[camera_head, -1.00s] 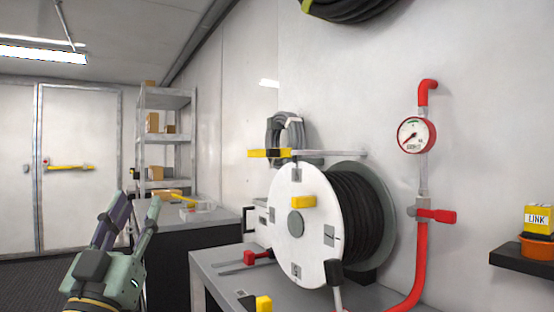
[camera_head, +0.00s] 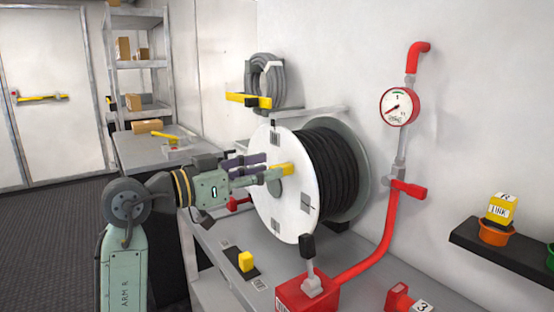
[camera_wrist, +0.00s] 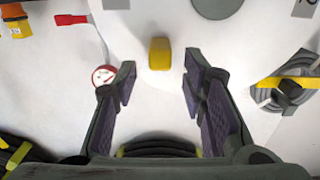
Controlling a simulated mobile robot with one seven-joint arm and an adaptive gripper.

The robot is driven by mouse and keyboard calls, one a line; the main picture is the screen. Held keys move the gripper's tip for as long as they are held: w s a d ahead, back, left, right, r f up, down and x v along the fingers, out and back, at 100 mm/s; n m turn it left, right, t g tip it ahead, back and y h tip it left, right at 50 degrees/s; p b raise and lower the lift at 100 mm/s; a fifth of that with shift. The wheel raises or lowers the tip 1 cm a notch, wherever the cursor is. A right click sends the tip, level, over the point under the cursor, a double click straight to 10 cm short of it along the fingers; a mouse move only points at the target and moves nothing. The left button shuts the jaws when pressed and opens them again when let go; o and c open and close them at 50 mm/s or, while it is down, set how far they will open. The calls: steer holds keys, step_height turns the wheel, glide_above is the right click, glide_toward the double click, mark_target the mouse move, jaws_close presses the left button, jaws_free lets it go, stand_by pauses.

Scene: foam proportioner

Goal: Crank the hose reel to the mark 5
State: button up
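The hose reel has a white front disc (camera_head: 290,215) with small grey plates on it and black hose (camera_head: 335,175) wound behind. Its yellow crank handle (camera_head: 285,169) sticks out from the disc left of the black hose. The marks on the plates are too small to read, so I cannot tell which is mark 5. My gripper (camera_head: 268,167) reaches in from the left, its fingers at the handle. In the wrist view my gripper (camera_wrist: 158,78) is open, and the yellow handle (camera_wrist: 160,53) lies between and just beyond the fingertips, apart from both.
A red box with a black-knobbed lever (camera_head: 308,290) and a yellow knob on a black base (camera_head: 246,262) stand on the grey bench in front. A red pipe (camera_head: 385,235) with a gauge (camera_head: 398,106) rises at right. A yellow-black bracket (camera_head: 250,101) holds grey hose behind.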

mark_target(295, 179)
steer(key=shift+p+x, duration=0.35)
steer(key=shift+x, duration=1.55)
steer(key=shift+c, duration=0.4)
jaws_close()
